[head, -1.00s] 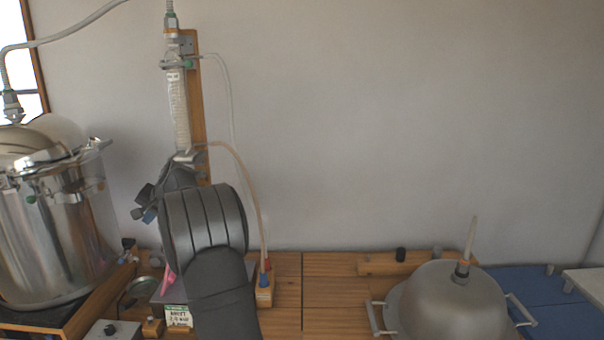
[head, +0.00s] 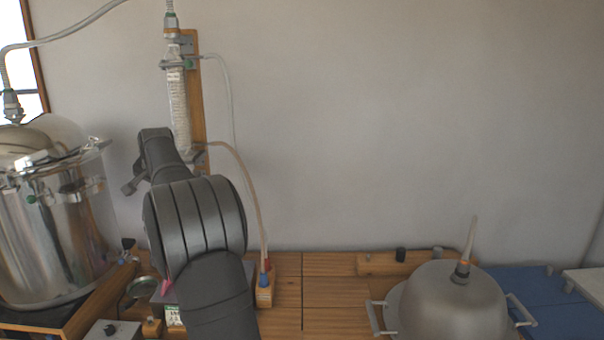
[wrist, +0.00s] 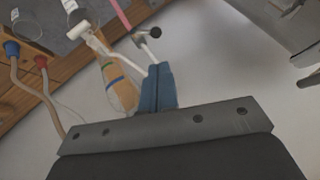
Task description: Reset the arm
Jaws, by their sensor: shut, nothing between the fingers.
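My gripper shows in the wrist view with its blue fingers (wrist: 158,87) pressed together and nothing between them. In the head view my arm stands in front of the condenser board, and the fingertips cannot be made out. The glass condenser (head: 178,108) hangs upright on a wooden board (head: 196,90). The steel still pot (head: 55,235) with its domed lid stands at the far left.
A steel dome (head: 450,305) with side handles sits at the lower right, near a blue mat (head: 545,300). Hoses with a blue connector (wrist: 11,50) and a red connector (wrist: 41,62) show in the wrist view. A black knob (wrist: 155,32) is above the fingers. The wooden bench middle (head: 330,290) is clear.

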